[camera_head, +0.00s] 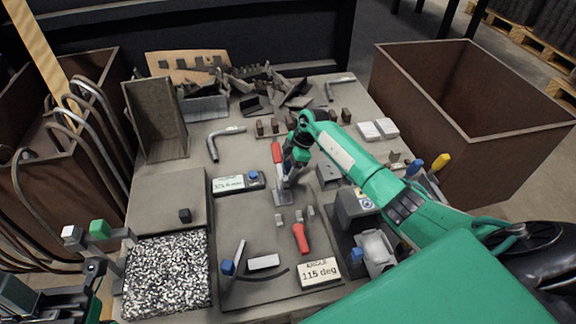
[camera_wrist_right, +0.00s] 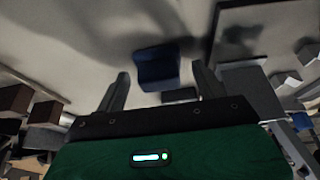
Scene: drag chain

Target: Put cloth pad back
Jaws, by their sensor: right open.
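A black-and-white speckled pad (camera_head: 168,275), which looks like the cloth pad, lies flat at the front left of the bench. My right gripper (camera_head: 290,172) reaches down over the middle of the bench, beside a red-handled clamp (camera_head: 277,158) and well away from the speckled pad. In the right wrist view its fingers (camera_wrist_right: 160,85) are apart. A dark blue block (camera_wrist_right: 158,70) shows between and beyond them; I cannot tell whether they touch it. Parts of my left arm show at the lower left, near the speckled pad; its gripper (camera_head: 112,250) is unclear.
A brown bin (camera_head: 480,90) stands right of the bench, and another with bent rods at the left. An open box (camera_head: 156,120) and piled dark parts fill the back. A display reading 115 deg (camera_head: 319,273) and a red handle (camera_head: 300,237) are in front. A flat grey plate (camera_head: 165,195) is mostly clear.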

